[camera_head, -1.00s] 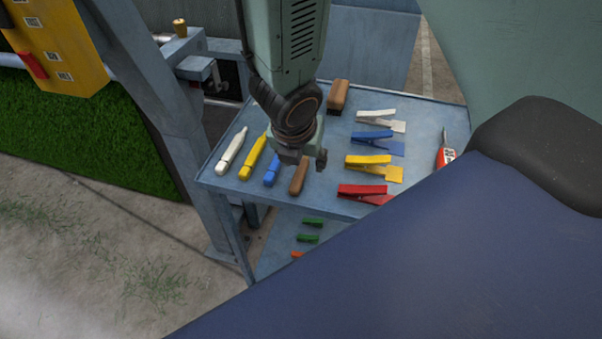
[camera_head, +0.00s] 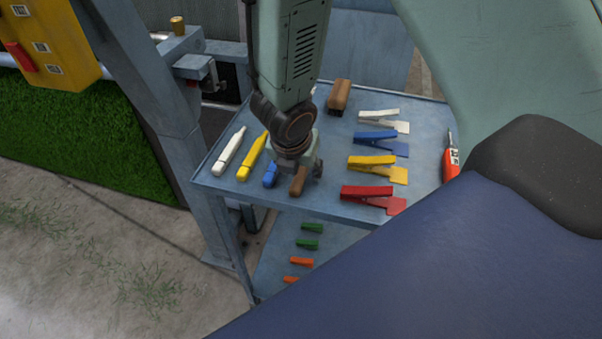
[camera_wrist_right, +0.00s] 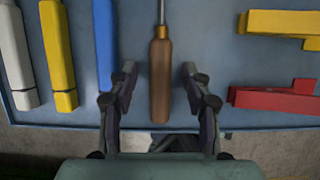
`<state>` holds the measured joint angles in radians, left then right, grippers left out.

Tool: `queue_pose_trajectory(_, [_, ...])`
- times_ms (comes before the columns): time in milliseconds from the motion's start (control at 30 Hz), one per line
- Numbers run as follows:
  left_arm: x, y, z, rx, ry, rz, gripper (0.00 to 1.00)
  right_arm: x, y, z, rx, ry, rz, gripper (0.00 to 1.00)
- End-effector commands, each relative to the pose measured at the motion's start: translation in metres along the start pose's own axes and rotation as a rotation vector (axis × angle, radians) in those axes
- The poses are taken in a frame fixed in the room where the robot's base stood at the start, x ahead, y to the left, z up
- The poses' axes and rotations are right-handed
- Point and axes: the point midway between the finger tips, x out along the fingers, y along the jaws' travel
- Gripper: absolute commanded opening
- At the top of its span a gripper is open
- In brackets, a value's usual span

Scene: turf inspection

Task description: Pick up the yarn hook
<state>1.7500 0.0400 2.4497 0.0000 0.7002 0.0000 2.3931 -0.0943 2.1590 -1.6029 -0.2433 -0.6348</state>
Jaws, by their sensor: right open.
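The yarn hook has a brown wooden handle (camera_head: 299,181) and lies on the blue-grey cart top near its front edge. In the right wrist view its handle (camera_wrist_right: 160,80) points toward me and a thin metal shaft runs away from it. My right gripper (camera_head: 303,172) is low over the hook. In the right wrist view my right gripper (camera_wrist_right: 160,78) is open, with one finger on each side of the handle and gaps on both sides. The hook's far end is out of the wrist view and hidden by my right arm in the head view. My left gripper is not in view.
White (camera_head: 229,152), yellow (camera_head: 252,157) and blue (camera_head: 270,174) markers lie left of the hook. Red (camera_head: 368,193), yellow (camera_head: 371,161), blue (camera_head: 376,136) and white (camera_head: 379,114) clips lie right. A brown block (camera_head: 339,96) sits behind. A lower shelf (camera_head: 278,262) holds small clips.

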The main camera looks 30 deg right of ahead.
Motion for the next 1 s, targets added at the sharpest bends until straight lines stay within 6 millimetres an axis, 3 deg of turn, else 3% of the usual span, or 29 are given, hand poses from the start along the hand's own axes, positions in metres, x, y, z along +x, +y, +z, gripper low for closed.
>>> queue_pose_trajectory(400, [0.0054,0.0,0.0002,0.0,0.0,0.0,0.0,0.0038,-0.0001,-0.0018,0.0,0.0,0.0,0.48])
queue_pose_trajectory(1000, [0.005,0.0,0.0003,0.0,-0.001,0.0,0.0,0.0039,0.0001,-0.0022,0.0,0.002,0.001,0.0])
